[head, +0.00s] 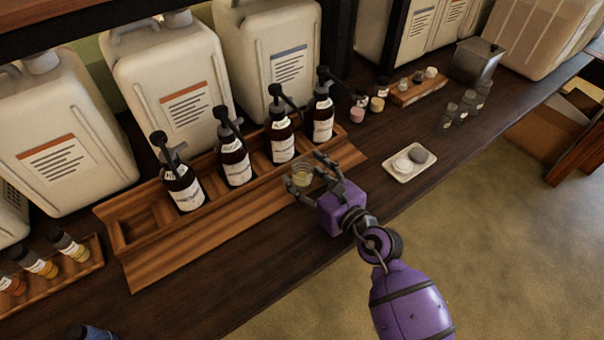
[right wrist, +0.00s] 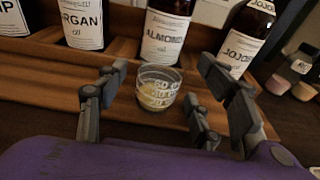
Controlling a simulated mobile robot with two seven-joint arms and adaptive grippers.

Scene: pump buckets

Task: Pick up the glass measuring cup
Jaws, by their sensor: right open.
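The glass measuring cup (head: 301,173) stands on the front ledge of the wooden bottle rack (head: 175,254), in front of the dark pump bottles. It is small and clear, with white markings and some pale yellow content, as the right wrist view shows it (right wrist: 158,88). My right gripper (head: 308,172) is open, its fingers spread on either side of the cup. In the right wrist view, the gripper's fingers (right wrist: 165,95) stand left and right of the cup with gaps, not closed on it. My left gripper is not clearly seen; only a blue piece shows at the bottom left edge.
Several dark pump bottles (head: 234,160) stand in the rack just behind the cup. Large white canisters (head: 175,80) line the back. Small vials (head: 37,262) sit at the far left. The front table strip is clear.

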